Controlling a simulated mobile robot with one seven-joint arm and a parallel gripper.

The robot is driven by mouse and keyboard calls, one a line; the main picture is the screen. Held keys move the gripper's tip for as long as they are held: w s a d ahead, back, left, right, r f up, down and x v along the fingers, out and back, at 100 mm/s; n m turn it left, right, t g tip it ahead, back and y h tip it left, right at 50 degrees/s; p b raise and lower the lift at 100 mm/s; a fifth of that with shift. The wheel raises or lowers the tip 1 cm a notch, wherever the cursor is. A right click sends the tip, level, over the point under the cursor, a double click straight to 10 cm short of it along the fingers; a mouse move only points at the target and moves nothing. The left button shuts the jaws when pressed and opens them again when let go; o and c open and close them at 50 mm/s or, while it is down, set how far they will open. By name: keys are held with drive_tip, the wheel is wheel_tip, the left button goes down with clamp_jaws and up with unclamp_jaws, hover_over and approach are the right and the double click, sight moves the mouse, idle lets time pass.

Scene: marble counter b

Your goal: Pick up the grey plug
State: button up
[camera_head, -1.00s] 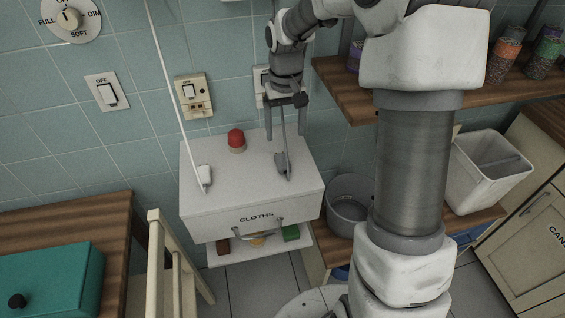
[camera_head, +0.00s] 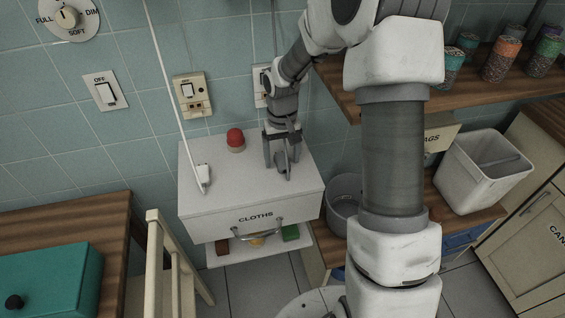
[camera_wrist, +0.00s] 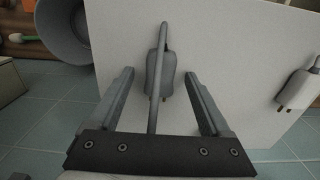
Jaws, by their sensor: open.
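The grey plug (camera_head: 282,160) lies on the white top of the drawer unit labelled CLOTHS (camera_head: 225,199), near its right side. In the wrist view the grey plug (camera_wrist: 161,72) shows between and just beyond the fingertips, with its cord running back toward the camera. My gripper (camera_head: 279,167) is pointed down over the plug with one finger on each side of it. In the wrist view my gripper (camera_wrist: 160,85) is open, with a gap between each finger and the plug.
A white plug (camera_head: 204,174) on a white cord lies on the same top at the left, and a red button (camera_head: 235,138) stands at the back. A grey pot (camera_head: 343,204) is right of the unit. Wall sockets (camera_head: 193,96) are behind.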

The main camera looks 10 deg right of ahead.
clamp_jaws()
drive_tip(key=shift+r, duration=0.1)
